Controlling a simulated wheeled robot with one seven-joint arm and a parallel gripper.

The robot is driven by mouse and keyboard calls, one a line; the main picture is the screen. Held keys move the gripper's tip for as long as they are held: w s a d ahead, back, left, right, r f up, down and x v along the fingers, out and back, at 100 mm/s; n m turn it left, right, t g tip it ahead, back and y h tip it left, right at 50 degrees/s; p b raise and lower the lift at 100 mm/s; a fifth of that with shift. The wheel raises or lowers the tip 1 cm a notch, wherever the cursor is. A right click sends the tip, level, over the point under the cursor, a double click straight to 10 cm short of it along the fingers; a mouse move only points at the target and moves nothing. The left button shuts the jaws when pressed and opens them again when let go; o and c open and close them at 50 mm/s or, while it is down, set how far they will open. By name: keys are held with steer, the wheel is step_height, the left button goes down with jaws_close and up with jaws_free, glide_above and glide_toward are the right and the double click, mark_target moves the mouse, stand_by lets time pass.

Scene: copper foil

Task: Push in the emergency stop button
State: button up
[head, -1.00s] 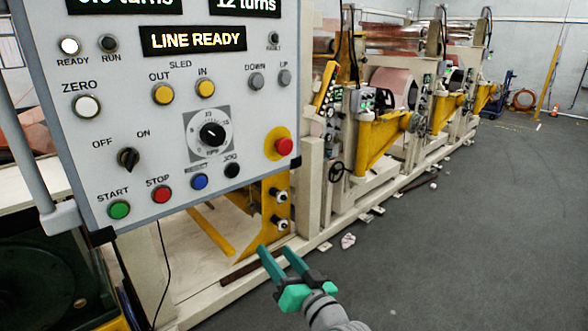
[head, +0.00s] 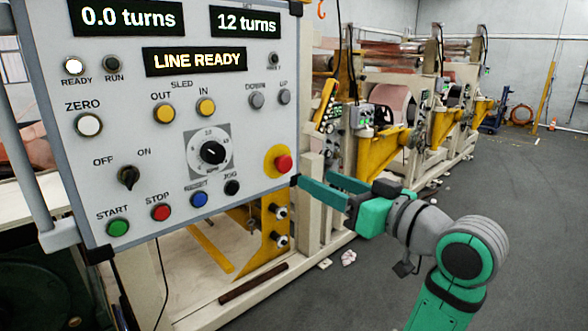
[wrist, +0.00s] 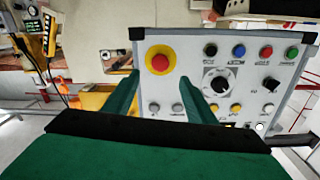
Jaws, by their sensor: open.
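The emergency stop button (head: 284,163) is a red mushroom head on a yellow round plate at the right edge of the grey control panel (head: 110,150). In the wrist view the red button (wrist: 160,62) is ahead of the fingers, above and between their tips. My gripper (head: 312,182) is green, open and empty. In the head view its fingertips are just below and right of the button, close to the panel's right edge. I cannot tell the exact gap, and no contact shows.
The panel also carries a dial (head: 212,152), a selector switch (head: 128,177), a green start button (head: 118,228), a red stop button (head: 161,212) and displays reading "LINE READY" (head: 195,60). Yellow and cream machinery (head: 385,135) stands behind. The grey floor (head: 530,200) at right is open.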

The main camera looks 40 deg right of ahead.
mark_target(286, 165)
steer(key=w, duration=0.9)
steer(key=shift+w+a, duration=0.25)
jaws_close()
steer(key=shift+w, duration=0.5)
jaws_free()
steer(key=s, duration=1)
steer(key=shift+s+d, duration=0.2)
steer(key=shift+s, duration=0.2)
